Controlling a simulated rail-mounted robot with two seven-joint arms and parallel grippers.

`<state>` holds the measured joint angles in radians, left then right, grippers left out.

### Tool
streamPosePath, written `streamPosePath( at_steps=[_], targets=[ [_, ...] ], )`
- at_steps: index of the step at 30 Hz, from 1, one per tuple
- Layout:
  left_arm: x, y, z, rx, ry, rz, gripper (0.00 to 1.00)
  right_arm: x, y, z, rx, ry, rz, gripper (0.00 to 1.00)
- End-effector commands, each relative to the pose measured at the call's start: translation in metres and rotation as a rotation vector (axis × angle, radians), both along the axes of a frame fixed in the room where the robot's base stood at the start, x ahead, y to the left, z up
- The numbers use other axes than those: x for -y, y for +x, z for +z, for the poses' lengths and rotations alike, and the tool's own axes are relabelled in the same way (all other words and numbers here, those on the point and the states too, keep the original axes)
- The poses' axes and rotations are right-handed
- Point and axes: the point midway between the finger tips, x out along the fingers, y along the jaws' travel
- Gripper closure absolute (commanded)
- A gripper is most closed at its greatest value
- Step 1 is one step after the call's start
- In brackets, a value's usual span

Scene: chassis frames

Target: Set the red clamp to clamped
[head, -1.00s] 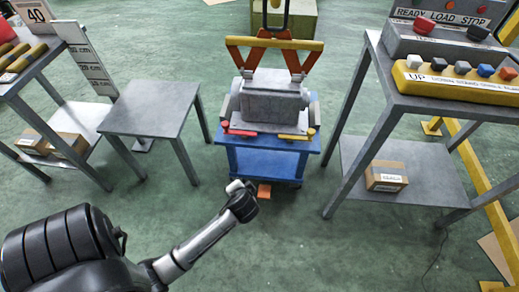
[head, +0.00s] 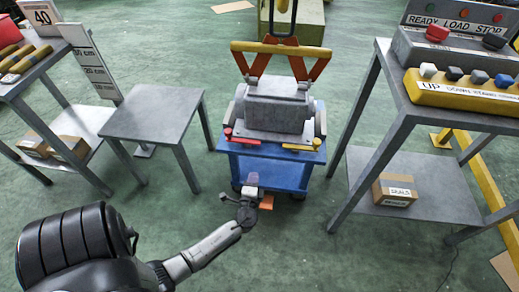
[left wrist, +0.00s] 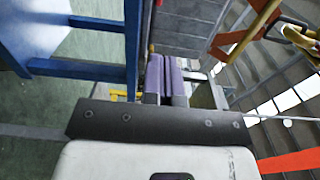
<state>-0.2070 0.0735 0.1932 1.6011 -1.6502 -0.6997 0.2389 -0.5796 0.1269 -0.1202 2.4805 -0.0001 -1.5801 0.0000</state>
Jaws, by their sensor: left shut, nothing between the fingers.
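The red clamp (head: 241,140) is on the left front of the blue cart (head: 268,170). Its red bar lies roughly level along the front edge, with a red knob at its left end. A grey housing (head: 275,105) sits behind it on the cart. My left gripper (head: 252,178) is shut and empty, in front of the cart and lower in the picture than the red clamp, apart from it. In the left wrist view its two pale purple fingers (left wrist: 166,75) are together. I cannot clearly make out the red clamp there. My right gripper is not in view.
A yellow clamp (head: 300,147) is on the cart's right front. An orange and yellow lifting frame (head: 281,48) hangs above the housing. A bare grey table (head: 155,115) stands left; a taller bench with a button panel (head: 470,90) stands right. Green floor lies open in front.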

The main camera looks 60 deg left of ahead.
Motion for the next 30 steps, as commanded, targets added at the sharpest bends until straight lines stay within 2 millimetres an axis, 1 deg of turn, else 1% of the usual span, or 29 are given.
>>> streamPosePath(
  at_steps=[10,14,17,30],
  targets=[
    [-0.001,0.0,0.0,0.007,-0.006,0.003,1.0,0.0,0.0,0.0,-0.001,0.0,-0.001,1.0],
    [-0.005,0.003,0.0,0.008,-0.005,0.004,1.0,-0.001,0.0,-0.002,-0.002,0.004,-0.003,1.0],
    [-0.013,0.011,-0.001,0.009,-0.003,0.005,1.0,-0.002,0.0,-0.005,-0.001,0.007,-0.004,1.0],
    [-0.075,0.061,-0.001,0.008,-0.004,0.005,1.0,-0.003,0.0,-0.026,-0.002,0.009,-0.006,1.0]
  ],
)
